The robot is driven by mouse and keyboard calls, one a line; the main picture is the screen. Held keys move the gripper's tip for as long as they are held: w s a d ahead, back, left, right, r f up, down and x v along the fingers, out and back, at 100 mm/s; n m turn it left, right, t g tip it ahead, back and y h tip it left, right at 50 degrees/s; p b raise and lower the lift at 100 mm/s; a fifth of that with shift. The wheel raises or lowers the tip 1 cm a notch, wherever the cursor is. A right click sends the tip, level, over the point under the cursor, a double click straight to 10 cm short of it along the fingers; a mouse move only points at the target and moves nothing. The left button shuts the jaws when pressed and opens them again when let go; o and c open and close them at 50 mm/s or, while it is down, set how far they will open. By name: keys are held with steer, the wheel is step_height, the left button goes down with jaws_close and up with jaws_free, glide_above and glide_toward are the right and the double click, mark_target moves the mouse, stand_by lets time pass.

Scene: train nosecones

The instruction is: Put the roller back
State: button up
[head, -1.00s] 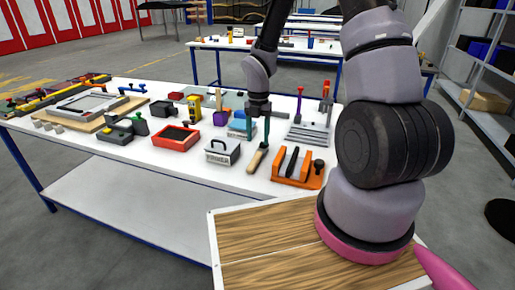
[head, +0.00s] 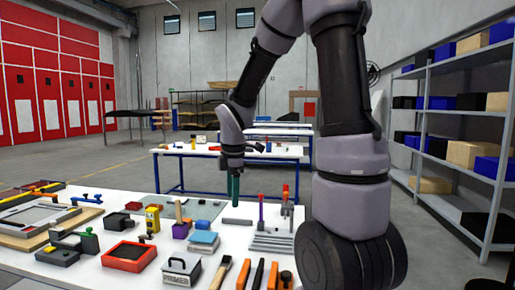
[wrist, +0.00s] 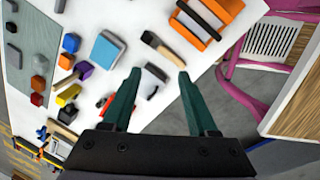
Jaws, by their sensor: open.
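My gripper (head: 234,187) is open and empty above the white table (head: 118,205). Its two green fingers stand apart in the wrist view (wrist: 159,75). A tool with a wooden handle and dark head (wrist: 163,46) lies beyond the fingertips there, and it also shows in the head view (head: 221,273). I cannot tell whether it is the roller. An orange rack (wrist: 190,38) lies beside it, with a dark tool in it. The rack shows in the head view (head: 257,275), cut off by the bottom edge.
A red tray (head: 130,256), a silver box with a handle (head: 181,268) and a blue block (head: 203,238) crowd the table. A grey stand (head: 272,242) with upright tools is at the right. Shelves (head: 464,115) stand at far right.

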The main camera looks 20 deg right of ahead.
steer(key=s+d+r+m+t+y, duration=0.1)
steer(key=s+r+m+t, duration=0.4)
steer(key=s+r+m, duration=1)
steer(key=r+m+y, duration=0.1)
steer(key=m, duration=0.5)
steer(key=shift+d+r+m, duration=0.2)
steer(key=shift+d+m, duration=0.1)
steer(key=shift+d, duration=0.1)
stand_by(0.7)
